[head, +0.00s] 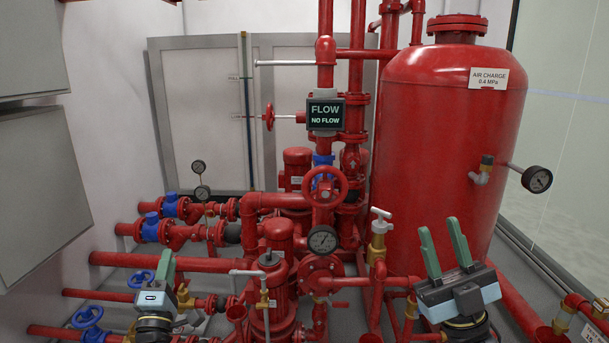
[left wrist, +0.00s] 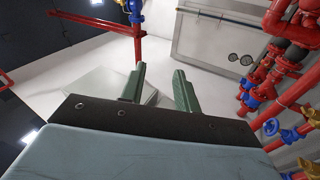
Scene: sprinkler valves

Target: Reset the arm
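My left gripper (head: 166,266) is upright at the lower left of the head view, in front of the lower red pipes. Its fingers overlap there, but in the left wrist view (left wrist: 159,72) the two green fingers stand apart with nothing between them. My right gripper (head: 440,227) is upright at the lower right of the head view, in front of the large red tank (head: 440,150). Its green fingers are spread and empty. Neither gripper visibly holds anything.
A red handwheel (head: 325,187), a flow display (head: 325,114) and a brass valve with a white handle (head: 379,235) stand in the middle. A gauge (head: 537,179) juts from the tank. Blue valves (head: 170,205) sit at left. Grey boxes (head: 40,190) hang on the left wall.

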